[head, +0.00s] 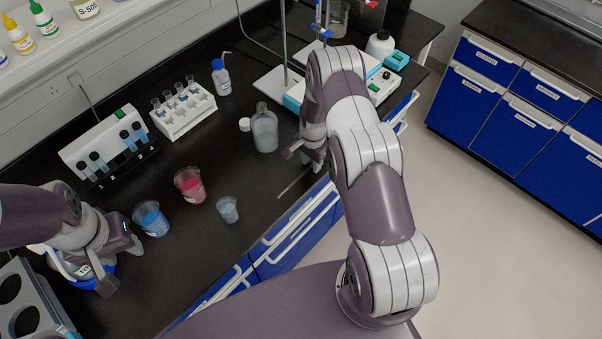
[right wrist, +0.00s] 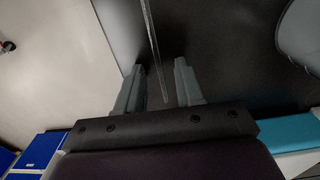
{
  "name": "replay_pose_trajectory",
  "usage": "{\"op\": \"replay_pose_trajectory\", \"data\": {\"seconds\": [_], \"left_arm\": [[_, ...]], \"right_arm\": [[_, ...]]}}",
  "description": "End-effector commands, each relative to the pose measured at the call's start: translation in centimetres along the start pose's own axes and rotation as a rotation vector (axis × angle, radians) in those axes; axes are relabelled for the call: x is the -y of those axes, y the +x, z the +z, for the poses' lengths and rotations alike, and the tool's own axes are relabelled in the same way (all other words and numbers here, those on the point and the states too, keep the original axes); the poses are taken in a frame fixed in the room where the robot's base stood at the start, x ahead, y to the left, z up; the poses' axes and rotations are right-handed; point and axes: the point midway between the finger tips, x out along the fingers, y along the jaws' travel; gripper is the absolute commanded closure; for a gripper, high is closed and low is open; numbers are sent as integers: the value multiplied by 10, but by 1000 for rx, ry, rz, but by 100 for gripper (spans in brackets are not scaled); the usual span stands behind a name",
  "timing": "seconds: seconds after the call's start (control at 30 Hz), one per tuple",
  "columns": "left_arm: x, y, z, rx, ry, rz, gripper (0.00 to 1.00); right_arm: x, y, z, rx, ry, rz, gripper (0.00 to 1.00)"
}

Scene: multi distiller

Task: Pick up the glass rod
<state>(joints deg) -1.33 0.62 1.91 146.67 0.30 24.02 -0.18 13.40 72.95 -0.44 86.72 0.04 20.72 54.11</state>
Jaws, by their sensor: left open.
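The thin clear glass rod (head: 293,184) lies on the black bench top near its front edge. In the right wrist view the rod (right wrist: 154,45) runs down the middle, its near end between the two fingers. My right gripper (right wrist: 159,85) is open, with a gap on each side of the rod. In the head view my right gripper (head: 300,153) is low over the bench by the rod, partly hidden by my arm. My left gripper (head: 122,263) is open at the left, by a blue-and-white item it partly hides.
Beakers with blue (head: 151,222), red (head: 190,186) and pale blue (head: 228,210) liquid stand left of the rod. A clear bottle (head: 264,130) stands behind it. A tube rack (head: 183,112) and stands with hotplates (head: 290,85) are further back. The floor (head: 480,220) is clear.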

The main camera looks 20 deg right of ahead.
Motion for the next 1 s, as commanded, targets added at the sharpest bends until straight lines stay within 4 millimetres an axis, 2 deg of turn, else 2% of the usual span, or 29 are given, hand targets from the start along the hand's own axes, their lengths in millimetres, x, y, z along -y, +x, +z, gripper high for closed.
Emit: {"op": "replay_pose_trajectory", "data": {"seconds": [0.03,0.07,0.1,0.17,0.67,0.77,0.9,1.0], "left_arm": [[0,0,0,0,0,0,57],[0,0,0,0,0,0,57],[0,0,0,0,0,0,57],[0,0,0,0,0,0,57],[0,3,0,0,0,0,57],[0,8,1,0,0,0,57],[0,22,3,0,0,0,57],[0,28,3,0,0,0,57]], "right_arm": [[0,0,0,0,0,0,63],[0,0,0,0,0,0,70],[0,0,0,0,0,0,83],[0,0,0,0,0,0,100],[0,-3,0,0,-1,0,100],[1,-12,0,-1,-1,-1,100],[1,-35,-1,-2,-1,-3,100],[-19,-50,-9,0,4,0,100]]}}
